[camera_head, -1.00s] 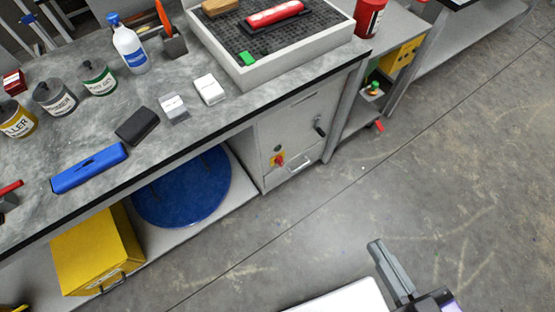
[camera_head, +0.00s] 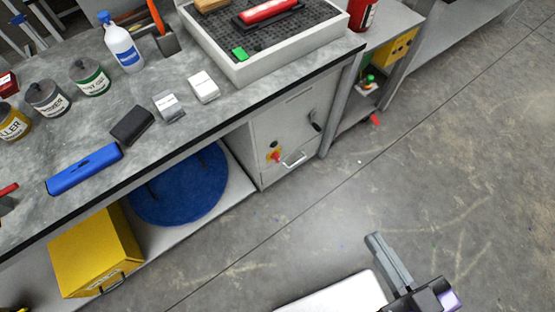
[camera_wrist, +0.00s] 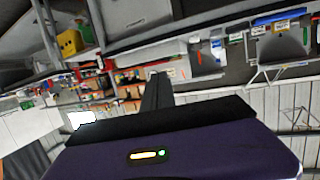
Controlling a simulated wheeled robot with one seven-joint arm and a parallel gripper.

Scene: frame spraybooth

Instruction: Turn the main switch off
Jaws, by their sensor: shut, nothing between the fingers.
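The knob's exact angle is too small to tell. My gripper (camera_head: 375,240) is shut and empty over the open floor, to the lower right of the cabinet and well apart from it. In the wrist view the shut fingers (camera_wrist: 157,90) point up toward the room, and I cannot make out the switch there.
The workbench top (camera_head: 170,135) overhangs the cabinet. A blue round lid (camera_head: 180,190) and a yellow box (camera_head: 95,250) are on the lower shelf. The floor before the cabinet is clear.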

